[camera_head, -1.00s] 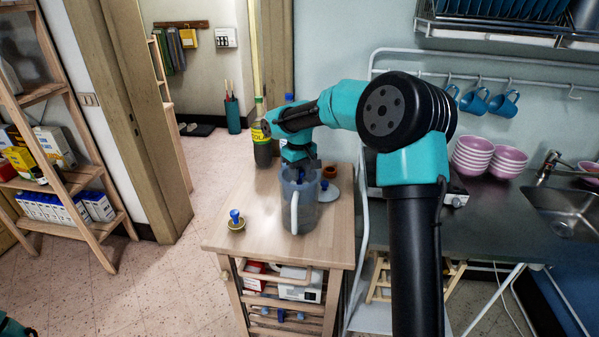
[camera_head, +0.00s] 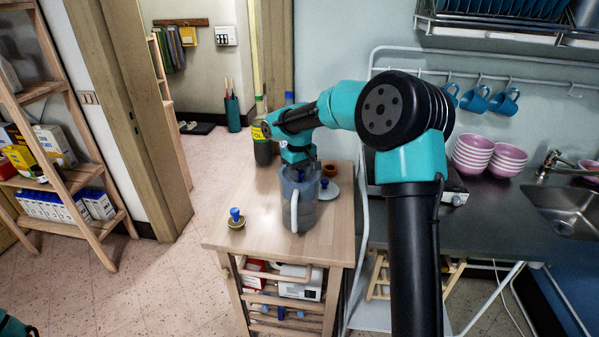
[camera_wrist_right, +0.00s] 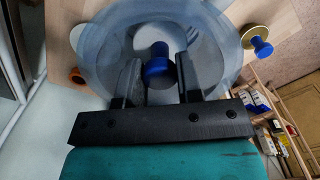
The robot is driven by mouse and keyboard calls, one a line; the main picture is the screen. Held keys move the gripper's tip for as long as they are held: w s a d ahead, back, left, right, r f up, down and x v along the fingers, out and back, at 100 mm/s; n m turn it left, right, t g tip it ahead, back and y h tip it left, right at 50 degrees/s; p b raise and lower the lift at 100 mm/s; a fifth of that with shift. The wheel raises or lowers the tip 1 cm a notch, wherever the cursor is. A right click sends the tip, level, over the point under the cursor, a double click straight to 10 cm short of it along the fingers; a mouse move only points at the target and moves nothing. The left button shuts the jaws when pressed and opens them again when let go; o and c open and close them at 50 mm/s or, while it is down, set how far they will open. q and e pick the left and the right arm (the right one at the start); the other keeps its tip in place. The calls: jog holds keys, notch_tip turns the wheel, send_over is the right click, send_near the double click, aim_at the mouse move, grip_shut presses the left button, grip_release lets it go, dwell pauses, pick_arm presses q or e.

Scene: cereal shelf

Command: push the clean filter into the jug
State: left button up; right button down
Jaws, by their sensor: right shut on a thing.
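The translucent grey jug (camera_head: 299,205) stands upright on the wooden trolley top, its pale handle facing front. My right gripper (camera_wrist_right: 158,82) points down into the jug's mouth. It is shut on the blue knob of the filter (camera_wrist_right: 157,68), which shows between its fingers within the jug's rim in the right wrist view. The jug wall and fingers hide much of the filter, so its seating depth cannot be told. Another filter with a brownish-gold disc and blue knob (camera_head: 236,219) lies on the trolley left of the jug. My left gripper is out of view.
The wooden trolley top (camera_head: 225,242) is clear in front of the jug. A dark bottle with a yellow label (camera_head: 263,145) stands behind it at left. A pale round lid-like disc (camera_head: 329,190) and a small orange-brown pot (camera_head: 329,171) are close to the jug's right.

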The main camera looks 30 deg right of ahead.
jog(key=shift+f, duration=0.8)
jog(key=c, duration=0.7)
grip_release()
notch_tip(320, 180, up, 18)
jog(key=shift+f, duration=0.25)
dwell(0.6)
